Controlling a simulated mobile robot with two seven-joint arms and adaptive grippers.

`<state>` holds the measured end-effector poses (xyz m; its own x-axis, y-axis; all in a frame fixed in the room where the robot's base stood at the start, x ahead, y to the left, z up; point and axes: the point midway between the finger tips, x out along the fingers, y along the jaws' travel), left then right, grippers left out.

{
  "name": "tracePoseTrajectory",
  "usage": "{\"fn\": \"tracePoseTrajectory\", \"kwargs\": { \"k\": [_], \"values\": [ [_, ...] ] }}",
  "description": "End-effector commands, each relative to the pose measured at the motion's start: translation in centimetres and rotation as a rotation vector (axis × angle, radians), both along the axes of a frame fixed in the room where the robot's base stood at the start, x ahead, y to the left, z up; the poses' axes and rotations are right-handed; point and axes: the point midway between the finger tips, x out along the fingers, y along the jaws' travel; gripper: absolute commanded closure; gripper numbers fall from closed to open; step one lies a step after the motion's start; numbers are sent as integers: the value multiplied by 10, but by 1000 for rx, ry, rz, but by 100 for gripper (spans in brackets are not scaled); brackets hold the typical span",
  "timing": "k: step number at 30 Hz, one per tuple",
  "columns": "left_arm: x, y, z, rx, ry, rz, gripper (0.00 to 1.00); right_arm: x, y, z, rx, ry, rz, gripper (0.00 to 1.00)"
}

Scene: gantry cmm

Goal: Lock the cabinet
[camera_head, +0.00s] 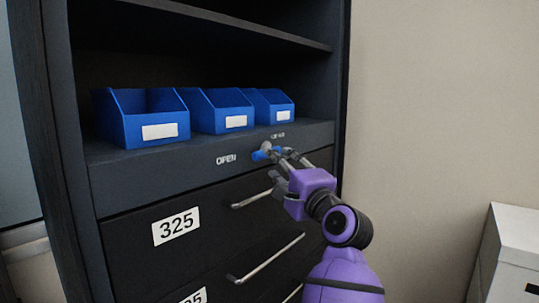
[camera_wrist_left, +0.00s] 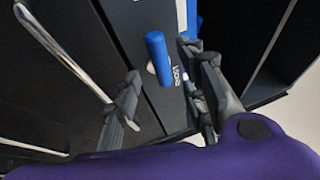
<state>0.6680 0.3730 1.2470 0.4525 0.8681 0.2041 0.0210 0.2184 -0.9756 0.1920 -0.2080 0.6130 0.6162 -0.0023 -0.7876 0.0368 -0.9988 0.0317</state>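The dark cabinet (camera_head: 200,172) has a lock strip with a small blue lock handle (camera_head: 262,154). The handle lies roughly level, its left end towards the word OPEN (camera_head: 226,159). A second, blurred word (camera_head: 278,135) stands above and to its right. My left gripper (camera_head: 276,157) is at the handle, its arm reaching up from the lower right. In the left wrist view its fingers (camera_wrist_left: 163,103) are apart on both sides of the blue handle (camera_wrist_left: 157,58), with gaps visible; I cannot tell whether either finger touches it. My right gripper is not in view.
Three blue bins (camera_head: 222,110) stand on the shelf just above the lock strip. Drawers with bar handles (camera_head: 268,259) and a 325 label (camera_head: 176,226) are below. A bare wall (camera_head: 440,100) and a white box (camera_head: 508,255) are on the right.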

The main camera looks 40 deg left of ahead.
Motion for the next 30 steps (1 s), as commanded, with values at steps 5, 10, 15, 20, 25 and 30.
{"fn": "tracePoseTrajectory", "kwargs": {
  "k": [5,10,15,20,25,30],
  "values": [
    [12,27,12,5,-1,3,62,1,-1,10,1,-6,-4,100],
    [22,45,15,5,0,2,62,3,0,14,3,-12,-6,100],
    [26,51,14,5,1,1,62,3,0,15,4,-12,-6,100],
    [26,51,13,4,2,2,62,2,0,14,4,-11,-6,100],
    [26,51,13,4,2,2,77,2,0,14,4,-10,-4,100],
    [26,51,13,4,2,2,100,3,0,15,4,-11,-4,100]
  ]
}}
